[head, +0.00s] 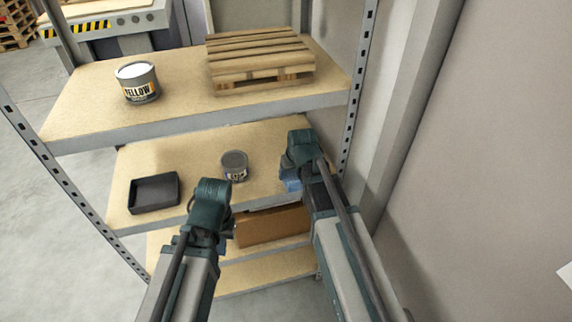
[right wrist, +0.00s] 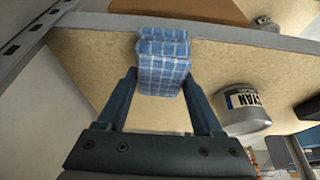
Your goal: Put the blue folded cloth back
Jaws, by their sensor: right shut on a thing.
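The blue checked folded cloth (right wrist: 163,62) is between the two fingers of my right gripper (right wrist: 162,82) in the right wrist view. The fingers press on its sides. In the head view only a small blue part of the cloth (head: 290,182) shows beside my right gripper (head: 298,160), at the right end of the middle shelf (head: 200,206). Whether the cloth touches the shelf board I cannot tell. My left gripper (head: 210,200) is in front of the middle shelf edge, and its fingers are hidden from the head view.
A grey can (head: 235,165), marked CYAN in the right wrist view (right wrist: 242,108), stands left of the cloth. A black tray (head: 153,192) lies further left. A YELLOW can (head: 138,82) and a wooden pallet (head: 260,62) are on the shelf above. A cardboard box (head: 270,228) is below. A post and wall are close right.

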